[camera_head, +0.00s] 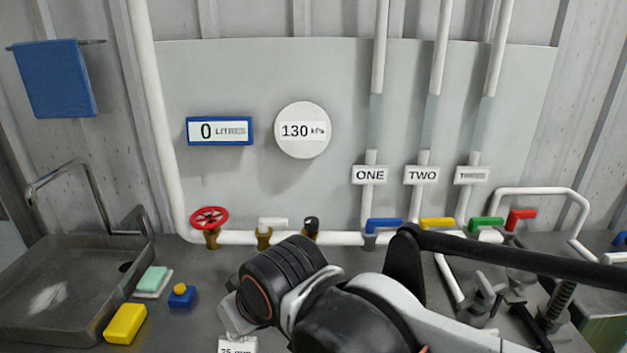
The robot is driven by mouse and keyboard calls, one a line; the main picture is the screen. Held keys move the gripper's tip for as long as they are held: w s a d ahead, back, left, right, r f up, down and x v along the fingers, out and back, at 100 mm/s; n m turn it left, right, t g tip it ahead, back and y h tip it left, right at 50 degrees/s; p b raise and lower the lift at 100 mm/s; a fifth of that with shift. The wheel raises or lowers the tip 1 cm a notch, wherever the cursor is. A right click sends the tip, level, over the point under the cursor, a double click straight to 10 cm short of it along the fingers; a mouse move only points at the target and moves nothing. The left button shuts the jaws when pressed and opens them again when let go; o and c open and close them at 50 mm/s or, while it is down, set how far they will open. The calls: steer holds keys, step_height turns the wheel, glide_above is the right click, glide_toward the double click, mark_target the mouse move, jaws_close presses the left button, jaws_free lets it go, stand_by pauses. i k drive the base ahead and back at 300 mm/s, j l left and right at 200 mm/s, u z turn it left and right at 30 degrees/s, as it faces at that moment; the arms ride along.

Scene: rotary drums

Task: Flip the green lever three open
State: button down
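The green lever (487,223) is on the pipework low on the back wall, below the label THREE (472,175). It lies roughly horizontal, like the blue lever (384,224) under ONE and the yellow lever (436,223) under TWO. My black and white arm (385,310) spans the lower middle and right, in front of and below the levers. I cannot make out my gripper's fingers. No contact between my arm and the green lever shows.
A red lever (520,215) sits just right of the green one. A red handwheel (209,217) is on the pipe at left. A dark bar (520,257) crosses below the levers. A sink (70,290), a yellow block (125,324) and a blue-yellow piece (181,295) are at left.

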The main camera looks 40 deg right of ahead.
mark_target(473, 223)
steer(key=j+z, duration=0.1)
steer(key=z, duration=2.4)
steer(key=l, duration=0.1)
